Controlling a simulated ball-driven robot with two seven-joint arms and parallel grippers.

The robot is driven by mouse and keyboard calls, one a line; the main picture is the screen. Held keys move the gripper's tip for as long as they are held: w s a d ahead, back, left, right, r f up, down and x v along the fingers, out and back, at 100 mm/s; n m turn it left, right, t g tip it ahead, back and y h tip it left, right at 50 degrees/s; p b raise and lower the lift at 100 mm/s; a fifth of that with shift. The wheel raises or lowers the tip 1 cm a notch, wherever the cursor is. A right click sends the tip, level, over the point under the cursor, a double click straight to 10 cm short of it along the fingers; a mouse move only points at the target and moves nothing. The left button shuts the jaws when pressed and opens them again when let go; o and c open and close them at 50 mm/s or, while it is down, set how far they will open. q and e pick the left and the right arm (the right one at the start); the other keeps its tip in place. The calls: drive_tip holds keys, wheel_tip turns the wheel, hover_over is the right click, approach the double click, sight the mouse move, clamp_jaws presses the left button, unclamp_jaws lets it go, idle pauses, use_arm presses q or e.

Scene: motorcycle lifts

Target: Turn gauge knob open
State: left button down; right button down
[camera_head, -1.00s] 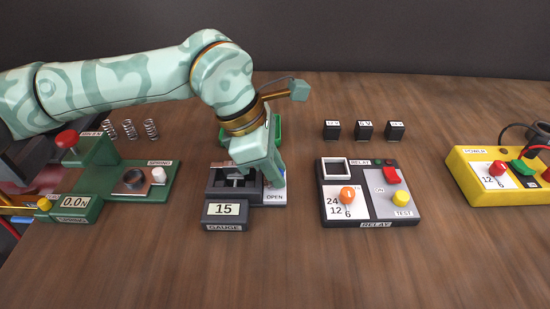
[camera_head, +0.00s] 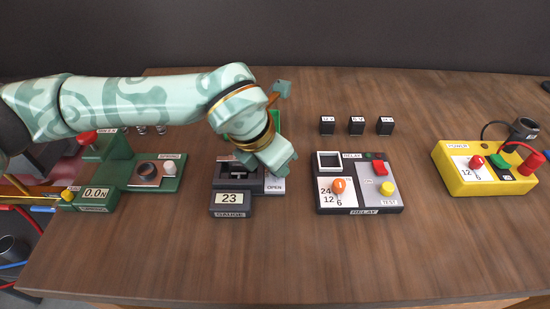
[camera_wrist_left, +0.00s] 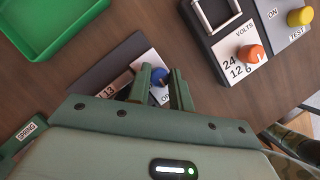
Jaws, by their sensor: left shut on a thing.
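The gauge (camera_head: 232,213) is a dark box on the bench with a display reading 23. An OPEN label (camera_head: 276,187) marks the grey plate at its right side. My left gripper (camera_head: 280,165) reaches down over that plate and hides the knob in the head view. In the left wrist view the blue gauge knob (camera_wrist_left: 159,75) shows between the fingers of the left gripper (camera_wrist_left: 163,84), which is shut on it. Part of the OPEN label is covered by the fingers there. My right gripper is in neither view.
The relay box (camera_head: 360,209) with orange knob stands right of the gauge, the yellow power box (camera_head: 485,185) farther right. The green spring tester (camera_head: 120,190) is on the left. A green tray (camera_wrist_left: 50,28) lies behind the gauge. Three small black blocks (camera_head: 357,126) stand behind the relay.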

use_arm(q)
drive_tip(key=shift+n, duration=0.3)
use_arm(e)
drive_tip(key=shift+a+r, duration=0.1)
use_arm(q)
drive_tip(key=c, duration=1.5)
unclamp_jaws()
drive_tip(key=shift+c, duration=0.2)
